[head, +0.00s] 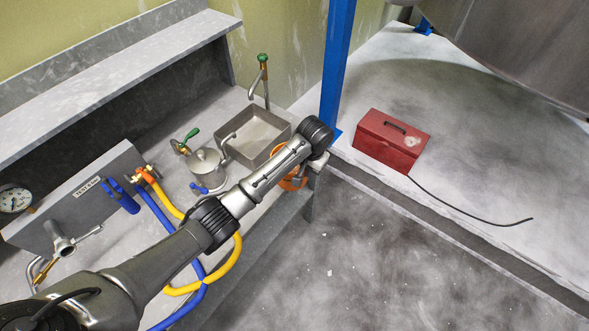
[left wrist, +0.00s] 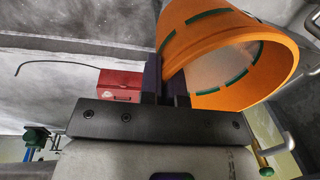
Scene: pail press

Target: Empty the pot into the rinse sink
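The orange pot (head: 289,184) shows in the head view by the front edge of the bench, partly hidden behind my left arm. In the left wrist view the orange pot (left wrist: 232,50) is tilted, its open mouth showing a pale inside with green dashes. I cannot make out its contents. My left gripper (left wrist: 165,84) has its two dark fingers close together at the pot's wall, shut on it. In the head view my left gripper (head: 303,175) is mostly hidden by its own wrist. The rinse sink (head: 257,134) is a square metal basin just behind the pot. My right gripper is not in view.
A tap (head: 264,80) with a green top stands behind the sink. A lidded metal vessel (head: 206,166) stands left of it. Blue and yellow hoses (head: 238,262) hang over the bench front. A blue post (head: 338,60) and a red toolbox (head: 391,140) are to the right.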

